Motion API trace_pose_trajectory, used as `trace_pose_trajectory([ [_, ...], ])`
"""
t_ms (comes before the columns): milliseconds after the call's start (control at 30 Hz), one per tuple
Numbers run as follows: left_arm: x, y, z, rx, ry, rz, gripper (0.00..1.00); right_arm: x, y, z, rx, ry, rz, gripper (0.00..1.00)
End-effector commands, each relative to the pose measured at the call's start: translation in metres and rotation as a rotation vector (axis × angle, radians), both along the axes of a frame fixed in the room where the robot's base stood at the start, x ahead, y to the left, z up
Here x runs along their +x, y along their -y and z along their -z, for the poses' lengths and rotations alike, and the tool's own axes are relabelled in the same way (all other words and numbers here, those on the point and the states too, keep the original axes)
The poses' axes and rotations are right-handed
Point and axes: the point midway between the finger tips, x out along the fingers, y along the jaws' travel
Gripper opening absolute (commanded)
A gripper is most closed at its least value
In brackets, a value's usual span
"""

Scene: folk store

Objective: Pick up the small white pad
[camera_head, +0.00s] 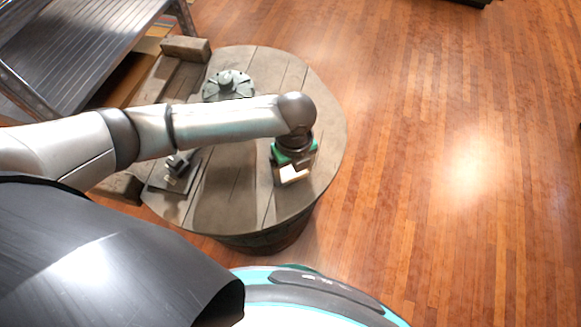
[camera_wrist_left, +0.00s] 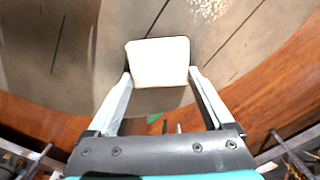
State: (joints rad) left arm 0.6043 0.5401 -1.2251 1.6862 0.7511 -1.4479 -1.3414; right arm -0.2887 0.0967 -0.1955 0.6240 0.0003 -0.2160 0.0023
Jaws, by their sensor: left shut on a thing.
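The small white pad (camera_head: 294,173) is at the right part of the round wooden table (camera_head: 233,180), just below my left gripper (camera_head: 290,170). In the left wrist view the pad (camera_wrist_left: 158,61) is a pale, nearly square block between the fingertips of my left gripper (camera_wrist_left: 160,80). The two fingers touch its sides and are shut on it. I cannot tell whether the pad is resting on the table or slightly raised. My right gripper is not in view.
A grey-green round object (camera_head: 228,85) stands at the back of the table. A dark small device on a flat base (camera_head: 176,175) lies at the left. A wooden block (camera_head: 186,48) and a metal shelf (camera_head: 85,45) are behind. The floor at right is clear.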

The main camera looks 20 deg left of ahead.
Motion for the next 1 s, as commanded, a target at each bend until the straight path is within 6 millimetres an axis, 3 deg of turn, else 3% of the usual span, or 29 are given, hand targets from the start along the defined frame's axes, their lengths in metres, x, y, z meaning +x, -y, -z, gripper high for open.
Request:
trace_pose_trajectory([
  [167, 0.000, 0.000, 0.000, 0.000, 0.000, 0.000, 0.26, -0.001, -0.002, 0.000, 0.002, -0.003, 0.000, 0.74],
  [367, 0.000, 0.000, -0.002, -0.001, 0.001, 0.000, 0.26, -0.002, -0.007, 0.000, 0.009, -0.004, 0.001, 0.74],
  [567, 0.001, 0.000, -0.018, -0.001, 0.001, 0.001, 0.26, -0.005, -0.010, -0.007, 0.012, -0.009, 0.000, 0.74],
  [767, 0.001, 0.000, -0.063, -0.002, 0.004, 0.001, 0.26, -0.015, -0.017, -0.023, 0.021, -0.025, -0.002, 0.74],
  [1000, 0.002, 0.000, -0.135, -0.002, 0.005, 0.000, 0.26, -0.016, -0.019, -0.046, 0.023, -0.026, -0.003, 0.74],
])
